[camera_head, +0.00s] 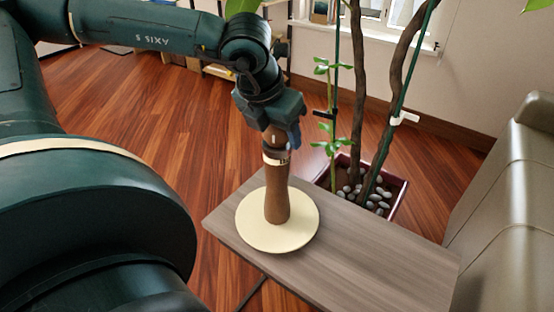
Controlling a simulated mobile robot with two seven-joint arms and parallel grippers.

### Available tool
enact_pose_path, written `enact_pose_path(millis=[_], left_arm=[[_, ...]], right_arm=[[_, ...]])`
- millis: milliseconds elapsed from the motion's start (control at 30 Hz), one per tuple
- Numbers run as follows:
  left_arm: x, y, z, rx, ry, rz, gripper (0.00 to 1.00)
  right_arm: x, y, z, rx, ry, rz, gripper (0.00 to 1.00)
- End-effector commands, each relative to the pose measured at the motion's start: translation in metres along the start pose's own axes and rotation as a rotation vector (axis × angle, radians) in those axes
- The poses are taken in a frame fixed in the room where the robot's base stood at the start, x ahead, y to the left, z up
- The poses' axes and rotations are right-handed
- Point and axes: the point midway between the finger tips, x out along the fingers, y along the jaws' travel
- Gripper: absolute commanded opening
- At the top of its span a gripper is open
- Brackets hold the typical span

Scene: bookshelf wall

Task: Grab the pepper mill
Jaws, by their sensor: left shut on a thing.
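The pepper mill (277,198) is brown wood with a light band near its top. It stands upright over a round cream plate (255,236) on a small grey-brown wooden table (370,265). I cannot tell whether its base touches the plate. My left gripper (281,136) comes down from above and is shut on the top of the pepper mill. The fingers partly hide the mill's head. My right gripper is not in view.
A potted plant (358,180) with tall stems and pebbles stands just behind the table. A grey sofa (510,190) is at the right. The table top right of the plate is clear. Wooden floor (130,110) lies open behind.

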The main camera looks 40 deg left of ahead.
Motion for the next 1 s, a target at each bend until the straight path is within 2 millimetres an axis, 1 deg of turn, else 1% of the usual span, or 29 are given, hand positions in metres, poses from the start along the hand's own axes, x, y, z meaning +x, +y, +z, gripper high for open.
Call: enact_pose_path(millis=[33,67,433,800,867,967,1000], left_arm=[[0.000,0.000,0.000,0.000,0.000,0.000,0.34],[0.000,0.000,0.000,0.000,0.000,0.000,0.31],[0.000,0.000,0.000,0.000,0.000,0.000,0.01],[-0.002,0.000,0.002,0.000,-0.004,0.000,0.00],[-0.006,0.000,0.004,0.000,-0.005,0.001,0.00],[-0.018,0.000,0.009,0.001,-0.009,0.001,0.00],[-0.025,0.000,0.012,0.001,-0.009,0.000,0.00]], right_arm=[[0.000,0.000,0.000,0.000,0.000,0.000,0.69],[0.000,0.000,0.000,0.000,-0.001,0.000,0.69],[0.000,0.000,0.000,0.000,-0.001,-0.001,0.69],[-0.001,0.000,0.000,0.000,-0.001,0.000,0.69],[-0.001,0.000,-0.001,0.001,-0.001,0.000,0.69],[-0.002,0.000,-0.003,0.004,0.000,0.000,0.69],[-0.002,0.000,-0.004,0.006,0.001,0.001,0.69]])
